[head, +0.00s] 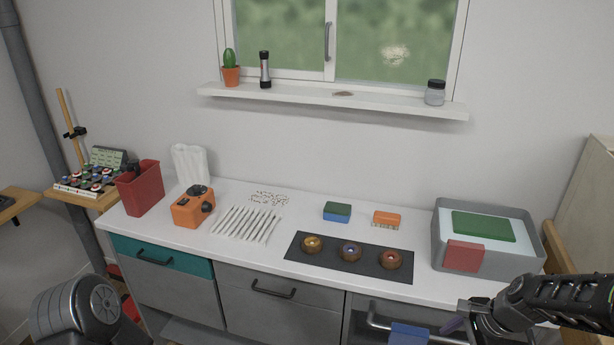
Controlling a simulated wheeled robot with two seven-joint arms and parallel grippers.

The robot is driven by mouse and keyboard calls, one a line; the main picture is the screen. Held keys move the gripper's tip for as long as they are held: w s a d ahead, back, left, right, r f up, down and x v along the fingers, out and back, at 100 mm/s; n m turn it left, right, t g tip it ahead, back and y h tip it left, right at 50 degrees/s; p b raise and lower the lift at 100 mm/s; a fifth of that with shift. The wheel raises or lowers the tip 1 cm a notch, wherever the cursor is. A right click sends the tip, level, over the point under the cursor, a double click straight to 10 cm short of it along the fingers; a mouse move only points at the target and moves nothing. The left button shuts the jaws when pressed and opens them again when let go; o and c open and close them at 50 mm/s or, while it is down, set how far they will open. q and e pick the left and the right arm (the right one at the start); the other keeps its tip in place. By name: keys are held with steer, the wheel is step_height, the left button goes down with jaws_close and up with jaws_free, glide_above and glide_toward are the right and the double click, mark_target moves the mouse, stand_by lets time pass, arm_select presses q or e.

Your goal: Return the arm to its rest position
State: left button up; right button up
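My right arm (570,303) comes in from the right edge at the lower right. Its gripper (466,322) is in front of the counter's front edge, near the oven-like front with a bar handle. I cannot tell whether its fingers are open or shut, or whether they hold anything. A rounded dark part of my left arm (78,312) shows at the lower left, in front of the cabinet. The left gripper is not in view.
The white counter (240,268) holds a red bin (139,188), an orange device (192,208), thin white sticks, a dark mat (310,262) with three round pieces, and a grey tub (440,235). A blue cloth (408,334) hangs on the handle (376,322) near my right gripper.

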steer(key=a+f+n+b, duration=0.2)
steer(key=a+f+n, duration=0.3)
steer(key=f, duration=0.3)
steer(key=a+f+n+b, duration=0.2)
steer(key=a+f+n, duration=0.3)
steer(key=f, duration=0.3)
steer(key=s+a+f+n+g+y+b, duration=0.1)
steer(key=s+a+f+n+b, duration=0.5)
steer(key=s+a+f, duration=1)
steer(key=shift+s+a+f+g, duration=0.2)
steer(key=shift+s+a+g, duration=0.3)
steer(key=shift+s+g, duration=0.4)
